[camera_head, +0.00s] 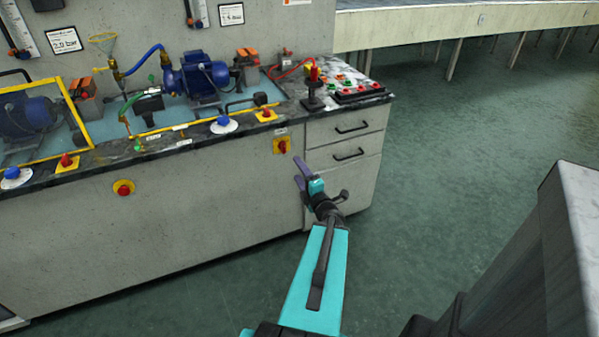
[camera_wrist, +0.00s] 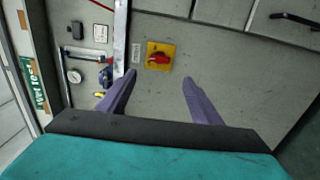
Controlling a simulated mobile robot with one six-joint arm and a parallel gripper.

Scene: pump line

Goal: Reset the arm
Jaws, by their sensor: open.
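My gripper (camera_head: 302,176) is in front of the grey cabinet, near its right end. It is open and empty, and its purple fingers also show in the wrist view (camera_wrist: 158,92). A red rotary switch on a yellow plate (camera_head: 282,146) is on the cabinet front, just up and left of my gripper. In the wrist view the same switch (camera_wrist: 159,57) shows beyond and between the fingertips, with a gap to both. My teal arm reaches up to the gripper from the lower middle of the head view.
The bench top carries a blue pump (camera_head: 203,78), a control panel with red and green buttons (camera_head: 357,90) and several valves. Drawers with black handles (camera_head: 350,129) are right of the switch. The green floor (camera_head: 470,140) is open to the right. A grey block (camera_head: 575,220) stands at lower right.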

